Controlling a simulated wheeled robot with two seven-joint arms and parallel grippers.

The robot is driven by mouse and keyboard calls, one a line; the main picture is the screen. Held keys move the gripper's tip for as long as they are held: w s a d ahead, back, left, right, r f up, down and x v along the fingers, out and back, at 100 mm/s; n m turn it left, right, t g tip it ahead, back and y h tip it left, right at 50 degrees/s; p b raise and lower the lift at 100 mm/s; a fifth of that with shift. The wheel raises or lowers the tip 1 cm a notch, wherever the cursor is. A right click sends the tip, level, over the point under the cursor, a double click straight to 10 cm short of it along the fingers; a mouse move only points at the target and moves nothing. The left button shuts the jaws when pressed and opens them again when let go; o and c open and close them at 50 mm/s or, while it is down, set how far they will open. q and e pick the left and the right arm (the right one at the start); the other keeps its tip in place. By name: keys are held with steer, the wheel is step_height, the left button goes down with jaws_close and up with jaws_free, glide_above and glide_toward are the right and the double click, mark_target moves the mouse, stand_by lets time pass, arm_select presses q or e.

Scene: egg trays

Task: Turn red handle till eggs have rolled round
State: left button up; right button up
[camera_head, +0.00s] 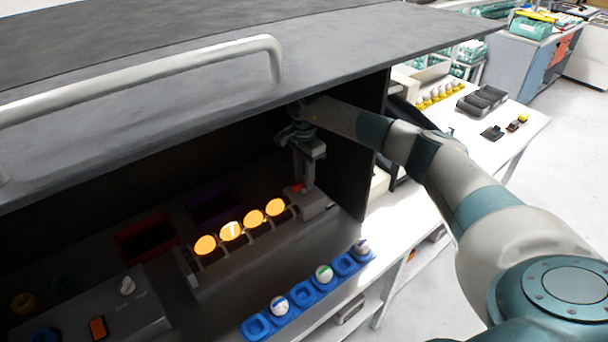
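In the head view several eggs glow orange in a row on a dark rack (240,262) inside the open cabinet; one egg (231,231) bears a pale mark. A small red handle (298,188) shows at the right end of the rack, on a grey block (317,205). My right gripper (304,186) points down at the red handle, with its fingertips at or very near it. I cannot tell whether its fingers are closed on the handle. My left gripper is not in view.
A blue tray (300,293) with several white eggs lies in front of the rack. A grey control box (110,305) with a knob and orange switch stands at lower left. The raised cabinet lid (340,55) with its metal handle (150,72) hangs above my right arm.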

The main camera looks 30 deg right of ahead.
jaws_close()
